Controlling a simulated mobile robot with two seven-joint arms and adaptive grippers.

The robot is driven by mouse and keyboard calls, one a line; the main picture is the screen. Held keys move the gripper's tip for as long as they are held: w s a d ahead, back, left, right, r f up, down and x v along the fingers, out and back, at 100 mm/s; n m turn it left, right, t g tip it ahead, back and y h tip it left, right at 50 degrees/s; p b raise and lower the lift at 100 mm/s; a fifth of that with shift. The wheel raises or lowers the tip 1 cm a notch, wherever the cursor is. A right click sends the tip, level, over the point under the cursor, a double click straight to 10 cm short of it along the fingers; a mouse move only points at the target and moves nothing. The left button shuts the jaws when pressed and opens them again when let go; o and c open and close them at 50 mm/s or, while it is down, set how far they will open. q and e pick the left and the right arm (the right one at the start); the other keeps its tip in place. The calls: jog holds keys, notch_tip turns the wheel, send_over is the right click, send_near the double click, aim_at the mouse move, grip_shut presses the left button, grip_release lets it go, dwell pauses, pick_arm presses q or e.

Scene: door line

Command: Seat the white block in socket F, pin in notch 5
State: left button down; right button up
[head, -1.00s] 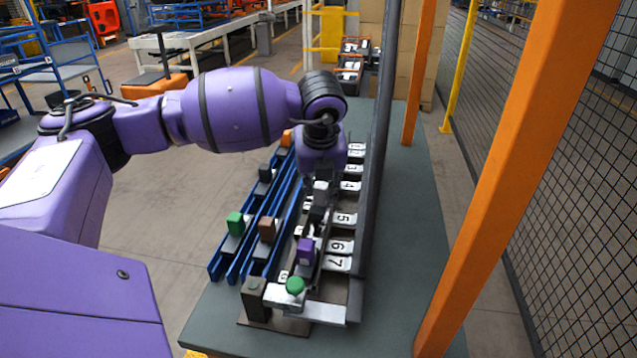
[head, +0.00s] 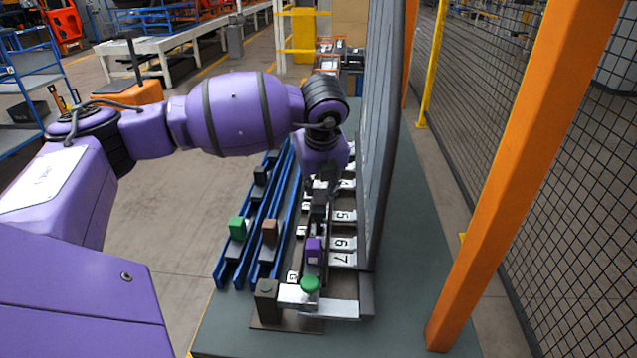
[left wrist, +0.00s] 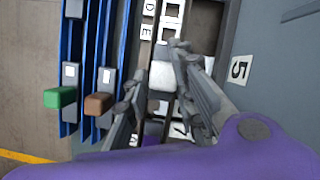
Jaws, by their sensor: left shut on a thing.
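My left gripper (head: 318,205) reaches down over the row of sockets beside the numbered plates. In the left wrist view its fingers (left wrist: 163,85) are closed around the white block (left wrist: 162,74). The block is over the dark channel, beside the plate marked 5 (left wrist: 238,70), which also shows in the head view (head: 345,216). Labels D and E (left wrist: 145,33) show beyond it. Socket F and the block's pin are hidden, so I cannot tell whether the block is seated. My right gripper is not in view.
A purple block (head: 314,250) stands nearer in the row, by a green button (head: 309,284). Blue rails at left carry a green block (head: 237,228), a brown block (head: 269,232) and others. A tall grey panel (head: 381,140) stands close on the right of the row.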

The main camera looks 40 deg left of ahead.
aim_at(318, 195)
pick_arm(q)
jog(key=shift+f+b, duration=0.45)
jog(key=shift+f, duration=0.65)
jog(key=shift+f+b, duration=0.65)
jog(key=shift+f, duration=0.3)
jog(key=c, duration=1.6)
grip_release()
jog(key=shift+a, duration=0.1)
jog(key=shift+o, duration=1.1)
jog(key=shift+s, duration=0.1)
jog(key=v, duration=1.2)
